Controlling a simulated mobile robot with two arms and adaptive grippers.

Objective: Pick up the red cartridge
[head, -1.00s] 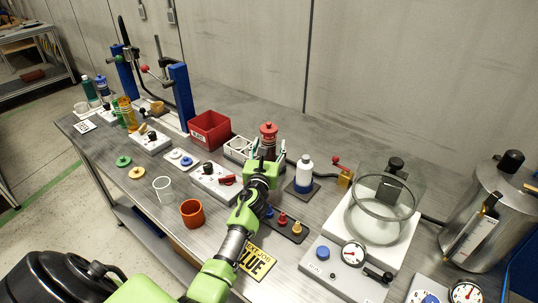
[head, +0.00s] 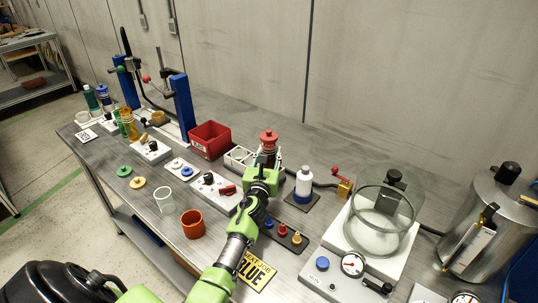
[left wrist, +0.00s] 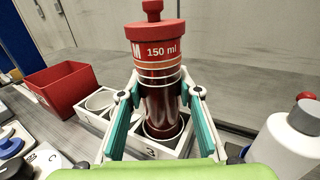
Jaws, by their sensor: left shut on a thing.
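The red cartridge (head: 268,140) has a red cap with a knob and stands upright at the white rack's near-right end. In the left wrist view the cartridge (left wrist: 160,60) carries the label "150 ml", and its lower body is in a ring-shaped slot of the rack (left wrist: 170,151). My left gripper (head: 265,157) is shut on the cartridge, with one teal-padded finger on each side of its body in the left wrist view (left wrist: 161,95). My right gripper is not in view.
A red bin (head: 209,141) stands left of the rack. A white bottle with a dark blue lower part (head: 303,186) stands close on the right. An orange cup (head: 192,224), a clear cup (head: 163,199) and a yellow sign (head: 254,270) lie nearer the front.

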